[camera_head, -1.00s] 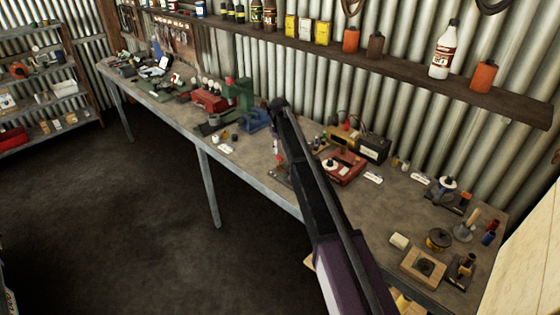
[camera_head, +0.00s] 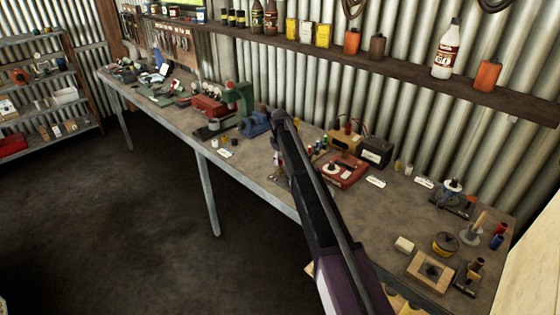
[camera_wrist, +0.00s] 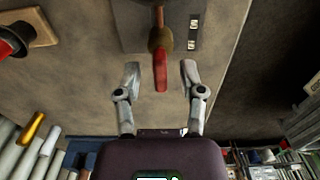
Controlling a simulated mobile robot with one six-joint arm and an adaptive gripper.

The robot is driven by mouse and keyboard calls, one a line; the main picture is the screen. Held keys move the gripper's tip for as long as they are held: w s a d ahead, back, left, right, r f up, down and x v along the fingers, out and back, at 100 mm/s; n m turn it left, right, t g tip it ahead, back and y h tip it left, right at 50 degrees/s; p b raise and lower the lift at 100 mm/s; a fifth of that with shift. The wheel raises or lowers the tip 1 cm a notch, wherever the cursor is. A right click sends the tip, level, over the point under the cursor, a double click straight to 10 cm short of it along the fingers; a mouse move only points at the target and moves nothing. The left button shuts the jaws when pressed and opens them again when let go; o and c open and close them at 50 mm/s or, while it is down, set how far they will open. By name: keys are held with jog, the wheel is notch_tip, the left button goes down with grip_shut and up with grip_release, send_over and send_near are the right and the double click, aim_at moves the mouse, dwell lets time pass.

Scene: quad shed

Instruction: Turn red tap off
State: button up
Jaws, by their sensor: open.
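The red tap handle (camera_wrist: 161,76) is a narrow red lever in the wrist view, with a brownish fitting (camera_wrist: 160,40) and a red pipe above it in the picture. My gripper (camera_wrist: 160,67) is open, with one finger on each side of the handle. A gap shows between the handle and each finger, and I cannot tell how far the fingers are from it in depth. In the head view my arm hangs over the workbench (camera_head: 390,215) near its front edge, and the tap cannot be made out there.
In the wrist view a red and black object (camera_wrist: 14,38) sits on a wooden block at the upper left, and a yellow-orange rod (camera_wrist: 33,127) lies lower left. In the head view a red box (camera_head: 345,170) and a blue vise (camera_head: 255,124) stand near my arm.

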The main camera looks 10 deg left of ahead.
grip_shut()
jog(key=shift+m, duration=0.4)
jog(key=m, duration=0.3)
jog(key=shift+a, duration=0.1)
jog(key=m, duration=0.4)
jog(key=shift+m, duration=0.4)
jog(key=m, duration=0.4)
jog(key=shift+m, duration=0.3)
jog(key=m, duration=0.4)
jog(key=shift+m, duration=0.4)
